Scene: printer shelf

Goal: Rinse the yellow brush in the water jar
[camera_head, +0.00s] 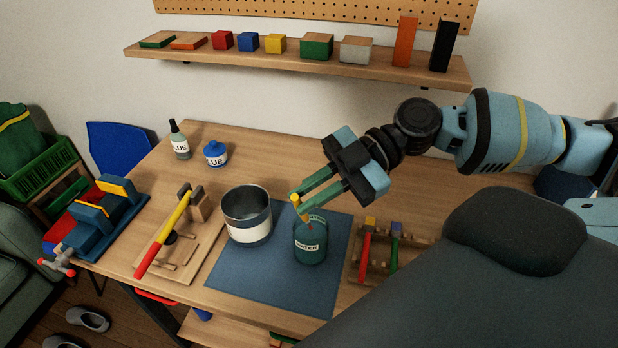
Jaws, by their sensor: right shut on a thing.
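My right gripper (304,205) comes in from the right and is shut on the yellow brush (295,198). Only short yellow and orange parts of the brush show at the fingertips; the rest is hidden. The green water jar (311,247), labelled WATER, stands upright on the blue mat (265,289). The fingertips are at the jar's upper rim in the picture, and the brush points down toward its mouth. I cannot tell whether the brush tip is inside the jar or touches water. My left gripper is not in view.
A grey tin with a white band (247,235) stands left of the jar. A wooden rack (379,274) with a red and a green tool is on the right. A hammer (163,233), glue bottles (179,146) and a blue vise (92,230) are farther left. The back middle table is clear.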

